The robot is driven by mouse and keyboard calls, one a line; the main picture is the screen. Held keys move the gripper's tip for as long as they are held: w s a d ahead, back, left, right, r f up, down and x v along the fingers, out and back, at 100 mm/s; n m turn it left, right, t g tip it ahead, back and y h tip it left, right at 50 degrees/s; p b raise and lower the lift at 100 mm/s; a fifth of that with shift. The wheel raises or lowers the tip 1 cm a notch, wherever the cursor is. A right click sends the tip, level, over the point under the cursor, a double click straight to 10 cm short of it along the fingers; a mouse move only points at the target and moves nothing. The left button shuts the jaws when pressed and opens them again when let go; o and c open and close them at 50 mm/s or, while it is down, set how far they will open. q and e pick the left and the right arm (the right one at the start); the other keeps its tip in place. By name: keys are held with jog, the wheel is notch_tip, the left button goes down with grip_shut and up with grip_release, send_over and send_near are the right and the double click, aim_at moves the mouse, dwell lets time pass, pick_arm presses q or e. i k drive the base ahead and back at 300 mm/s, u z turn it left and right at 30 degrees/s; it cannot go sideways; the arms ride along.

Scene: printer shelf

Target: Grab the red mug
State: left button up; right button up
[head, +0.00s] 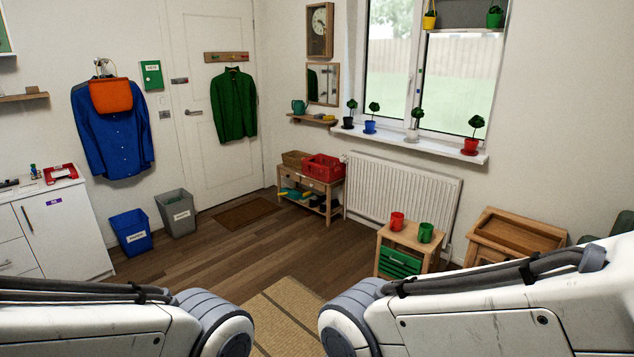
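A red mug (397,221) stands upright on a small wooden side table (408,238) below the radiator, right of the picture's middle. A green mug (426,232) stands just to its right on the same table top. My two white arms come in from the lower left and lower right, and only their upper links and round joints show. Neither gripper is in the picture. Both arms are in the foreground, well short of the mugs.
A green drawer or crate (400,263) sits under the mugs' table top. A wooden tray table (515,233) is to the right, and a white radiator (402,196) is behind. A woven rug (290,310) lies ahead. Wooden floor (230,258) is free at the middle left.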

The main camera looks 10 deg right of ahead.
aim_at(396, 222)
jog(key=z, duration=0.25)
jog(key=i, duration=2.5)
jog(key=z, duration=0.6)
jog(key=i, duration=1.75)
jog(key=z, duration=0.2)
